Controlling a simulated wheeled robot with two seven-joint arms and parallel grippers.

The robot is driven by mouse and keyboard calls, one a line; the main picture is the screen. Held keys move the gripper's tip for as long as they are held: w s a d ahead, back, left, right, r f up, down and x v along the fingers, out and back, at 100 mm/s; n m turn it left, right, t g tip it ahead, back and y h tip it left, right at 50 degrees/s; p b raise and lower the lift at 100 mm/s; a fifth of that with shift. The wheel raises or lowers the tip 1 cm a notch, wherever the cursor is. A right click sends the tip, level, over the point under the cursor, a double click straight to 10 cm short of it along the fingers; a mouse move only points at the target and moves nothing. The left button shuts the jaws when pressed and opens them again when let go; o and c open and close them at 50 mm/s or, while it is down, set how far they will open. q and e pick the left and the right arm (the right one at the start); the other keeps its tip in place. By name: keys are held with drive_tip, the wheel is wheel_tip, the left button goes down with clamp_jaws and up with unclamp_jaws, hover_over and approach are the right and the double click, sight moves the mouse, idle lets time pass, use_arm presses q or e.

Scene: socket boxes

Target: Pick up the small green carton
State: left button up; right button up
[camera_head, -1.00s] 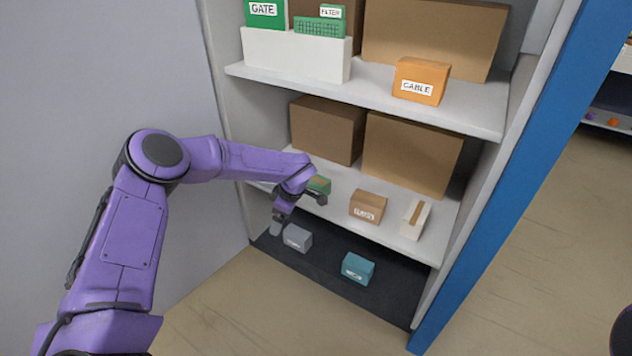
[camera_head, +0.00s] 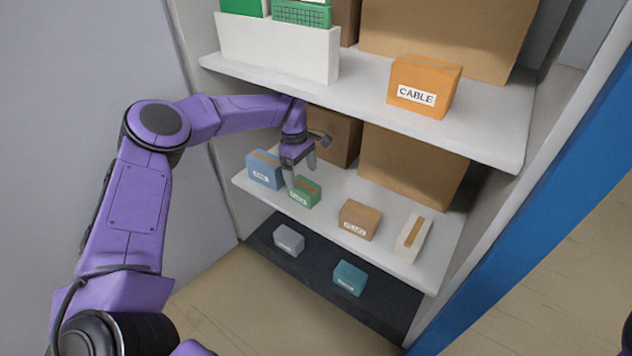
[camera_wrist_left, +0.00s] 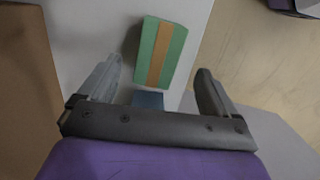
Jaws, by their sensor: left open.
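The small green carton (camera_head: 305,193) has a brown stripe on top and a white label on its front. It sits on the middle shelf between a blue carton and a brown carton. My left gripper (camera_head: 301,175) is open just above and behind it in the head view. In the left wrist view the green carton (camera_wrist_left: 161,52) lies beyond the fingertips, between the lines of the two open fingers (camera_wrist_left: 158,82). The fingers look apart from it and hold nothing. Only a small dark part at the right edge of the head view may be my right arm; its gripper is out of view.
A blue carton (camera_head: 265,168) stands left of the green one, and a brown carton (camera_head: 359,219) and a white carton (camera_head: 412,236) stand to the right. Large brown boxes (camera_head: 412,168) stand behind. The upper shelf (camera_head: 365,95) hangs above. Grey (camera_head: 289,239) and teal (camera_head: 350,278) cartons lie below.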

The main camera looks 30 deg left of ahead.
sight(304, 184)
use_arm(q)
drive_tip(key=shift+w, duration=0.2)
drive_tip(key=shift+a+f, duration=0.1)
drive_tip(key=shift+f, duration=0.2)
drive_tip(key=f, duration=0.2)
drive_tip(key=f+b, duration=0.1)
drive_tip(key=f, duration=0.1)
drive_tip(key=d+f+b, duration=0.1)
drive_tip(key=f, duration=0.1)
drive_tip(key=shift+f, duration=0.35)
use_arm(e)
drive_tip(key=shift+w+a+f, duration=0.1)
drive_tip(key=shift+w+f, duration=0.3)
drive_tip(key=shift+f, duration=0.45)
use_arm(q)
drive_tip(key=shift+s+f, duration=0.1)
drive_tip(key=shift+f, duration=0.15)
use_arm(e)
drive_tip(key=shift+f, duration=0.25)
use_arm(q)
drive_tip(key=c, duration=1.2)
